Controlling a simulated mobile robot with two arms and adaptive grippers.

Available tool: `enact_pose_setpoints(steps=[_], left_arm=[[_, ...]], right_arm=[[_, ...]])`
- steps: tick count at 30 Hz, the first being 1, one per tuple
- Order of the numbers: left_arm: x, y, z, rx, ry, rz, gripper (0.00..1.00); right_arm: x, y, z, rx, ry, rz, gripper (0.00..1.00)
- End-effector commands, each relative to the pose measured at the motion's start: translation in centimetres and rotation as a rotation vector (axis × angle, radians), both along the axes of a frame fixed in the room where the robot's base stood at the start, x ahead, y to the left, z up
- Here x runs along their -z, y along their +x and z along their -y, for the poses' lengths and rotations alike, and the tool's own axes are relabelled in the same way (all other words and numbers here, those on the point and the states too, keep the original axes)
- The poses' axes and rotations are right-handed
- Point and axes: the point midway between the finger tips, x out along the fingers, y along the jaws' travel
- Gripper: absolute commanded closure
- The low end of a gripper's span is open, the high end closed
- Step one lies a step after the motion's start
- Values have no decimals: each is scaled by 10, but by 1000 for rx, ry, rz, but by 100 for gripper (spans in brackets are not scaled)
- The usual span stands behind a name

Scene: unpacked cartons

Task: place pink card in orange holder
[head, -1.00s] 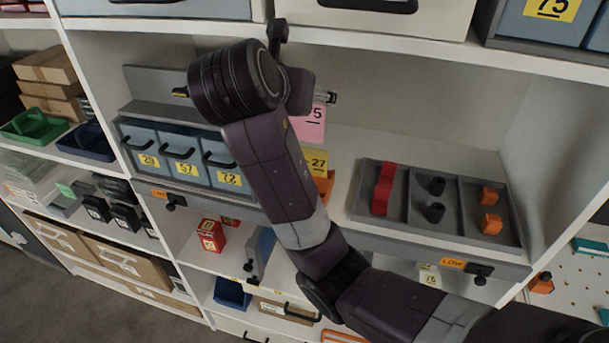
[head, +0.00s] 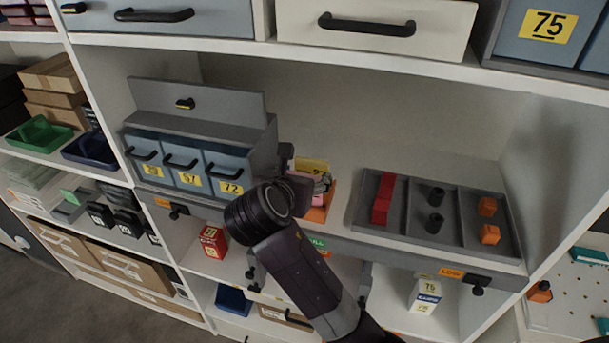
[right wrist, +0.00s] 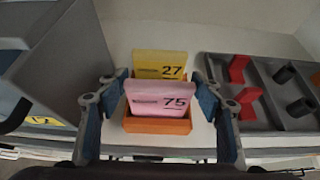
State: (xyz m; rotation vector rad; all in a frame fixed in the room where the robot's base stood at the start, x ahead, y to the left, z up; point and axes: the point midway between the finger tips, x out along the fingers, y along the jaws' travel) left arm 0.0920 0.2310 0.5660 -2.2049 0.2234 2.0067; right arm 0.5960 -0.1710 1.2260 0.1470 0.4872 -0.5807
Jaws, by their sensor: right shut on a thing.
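The pink card (right wrist: 160,102), marked 75, stands upright between the fingers of my right gripper (right wrist: 157,86) in the right wrist view. Its lower edge runs behind the front wall of the orange holder (right wrist: 157,126); I cannot tell whether it touches the bottom. A yellow card (right wrist: 158,62), marked 27, stands just behind it. In the head view, my right gripper (head: 318,184) is at the orange holder (head: 319,214), and my wrist hides most of the pink card. The yellow card (head: 312,165) shows behind the gripper. My left gripper is out of view.
A grey drawer unit (head: 265,150) with blue drawers stands close to the left of the gripper. A grey divided tray (head: 400,220) with red, black and orange pieces lies to the right. White shelf surface is clear behind the holder.

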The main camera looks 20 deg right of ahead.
Motion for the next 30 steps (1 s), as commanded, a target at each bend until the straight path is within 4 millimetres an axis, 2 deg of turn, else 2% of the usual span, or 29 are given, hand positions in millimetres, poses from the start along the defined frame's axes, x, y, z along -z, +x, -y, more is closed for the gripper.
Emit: enact_pose_setpoints(steps=[2,12,13,17,30], left_arm=[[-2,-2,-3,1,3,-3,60],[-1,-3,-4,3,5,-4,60],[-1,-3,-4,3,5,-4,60],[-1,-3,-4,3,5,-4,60],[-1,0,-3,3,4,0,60]], right_arm=[[6,0,0,0,0,0,62],[9,0,0,0,-1,1,62],[9,0,0,0,1,2,36],[8,0,0,0,1,2,22],[3,3,0,0,1,2,22]])
